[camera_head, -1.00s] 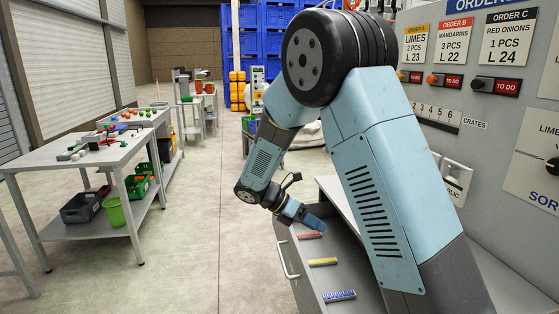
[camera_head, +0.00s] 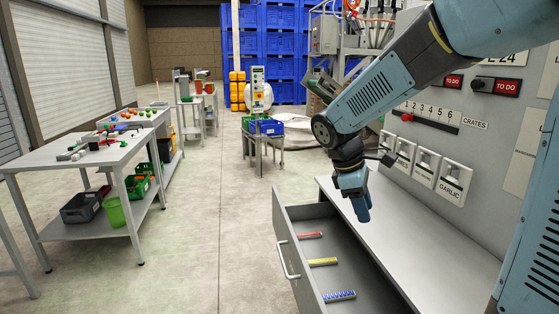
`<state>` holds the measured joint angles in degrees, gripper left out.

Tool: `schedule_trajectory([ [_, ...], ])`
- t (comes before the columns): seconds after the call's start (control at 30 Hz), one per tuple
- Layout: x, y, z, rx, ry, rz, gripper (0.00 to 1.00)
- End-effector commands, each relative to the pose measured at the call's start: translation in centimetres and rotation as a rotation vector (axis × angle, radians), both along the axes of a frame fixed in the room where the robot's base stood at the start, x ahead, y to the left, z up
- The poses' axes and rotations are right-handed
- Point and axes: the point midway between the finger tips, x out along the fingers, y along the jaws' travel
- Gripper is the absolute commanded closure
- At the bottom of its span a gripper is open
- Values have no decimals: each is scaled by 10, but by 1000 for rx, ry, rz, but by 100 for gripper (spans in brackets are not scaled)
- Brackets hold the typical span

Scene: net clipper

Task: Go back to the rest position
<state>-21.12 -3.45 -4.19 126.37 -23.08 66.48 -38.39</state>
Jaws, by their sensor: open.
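My arm comes in from the upper right and bends down to my gripper (camera_head: 362,207), which hangs above the grey worktop, just behind and right of the open drawer. The gripper is small and partly seen edge-on. No object shows in it, and its jaws point downward, apart from the worktop. The open drawer (camera_head: 285,222) holds a red strip (camera_head: 310,235), a yellow strip (camera_head: 322,261) and a blue-and-white strip (camera_head: 339,296), lying apart from each other on its floor.
The grey worktop (camera_head: 405,240) meets a panel (camera_head: 480,160) with switches and labels on the right. A small stand with a blue crate (camera_head: 266,127) is behind. A grey table (camera_head: 75,160) with small items is at left. The floor between (camera_head: 200,240) is clear.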

Motion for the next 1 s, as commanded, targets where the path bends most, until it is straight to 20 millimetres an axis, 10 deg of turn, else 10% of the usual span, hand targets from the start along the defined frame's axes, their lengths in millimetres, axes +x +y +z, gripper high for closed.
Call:
schedule_trajectory([
  [1.0,-129,-40,65,485,-550,-849,60],
])
